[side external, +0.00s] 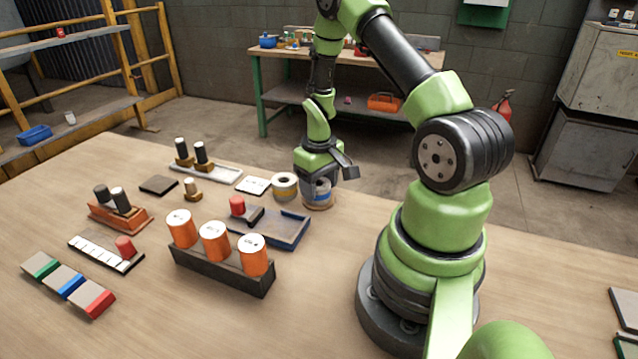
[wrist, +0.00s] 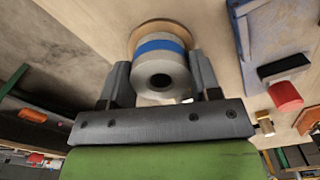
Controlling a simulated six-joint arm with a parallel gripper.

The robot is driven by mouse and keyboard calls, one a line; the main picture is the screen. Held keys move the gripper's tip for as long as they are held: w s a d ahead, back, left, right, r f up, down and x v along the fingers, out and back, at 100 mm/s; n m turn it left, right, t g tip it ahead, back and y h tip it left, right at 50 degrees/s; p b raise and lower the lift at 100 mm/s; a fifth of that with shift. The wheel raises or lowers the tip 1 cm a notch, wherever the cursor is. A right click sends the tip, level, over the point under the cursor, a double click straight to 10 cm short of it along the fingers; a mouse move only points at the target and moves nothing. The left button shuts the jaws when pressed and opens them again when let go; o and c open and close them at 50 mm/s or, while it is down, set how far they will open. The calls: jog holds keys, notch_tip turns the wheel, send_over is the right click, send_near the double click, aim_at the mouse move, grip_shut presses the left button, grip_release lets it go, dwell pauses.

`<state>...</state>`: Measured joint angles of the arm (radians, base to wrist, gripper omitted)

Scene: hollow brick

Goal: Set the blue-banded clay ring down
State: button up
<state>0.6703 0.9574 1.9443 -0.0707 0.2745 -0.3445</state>
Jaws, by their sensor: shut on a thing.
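The clay ring (wrist: 165,72) is pale grey with a blue band and a central hole, seen end-on in the wrist view. My gripper (side external: 318,188) is shut on it, with one finger on each side. In the side view the ring (side external: 321,187) is partly hidden by the fingers. A round wooden disc (side external: 319,204) lies on the table directly beneath it, and its rim also shows behind the ring in the wrist view (wrist: 150,27). I cannot tell whether the ring touches the disc.
A yellow-banded ring (side external: 284,187) stands close to the left of my gripper. A blue tray (side external: 285,232) lies in front, and a dark rack with orange cylinders (side external: 222,268) is nearer. A white card (side external: 253,186) lies farther left. The table right of the disc is clear up to my base.

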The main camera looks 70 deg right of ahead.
jog(key=shift+f, duration=0.1)
jog(key=o, duration=1)
jog(key=w+a+r+t, duration=0.1)
jog(key=a+r, duration=0.2)
jog(key=r, duration=0.7)
jog(key=a+r+t, duration=0.1)
jog(key=a+r, duration=0.2)
jog(key=r, duration=0.6)
jog(key=shift+s+a+r+n+t+y, duration=0.1)
jog(key=shift+s+a+r+t+y, duration=0.5)
jog(key=shift+s+a+r, duration=1.55)
jog(key=shift+s+a+r+n+t+y, duration=0.1)
jog(key=shift+s+a+r+t, duration=1.1)
jog(key=shift+a, duration=1.7)
jog(key=shift+s+a+r+n+t+y, duration=0.1)
jog(key=shift+s+a+r+t+y, duration=0.45)
jog(key=shift+s+a+r, duration=1.6)
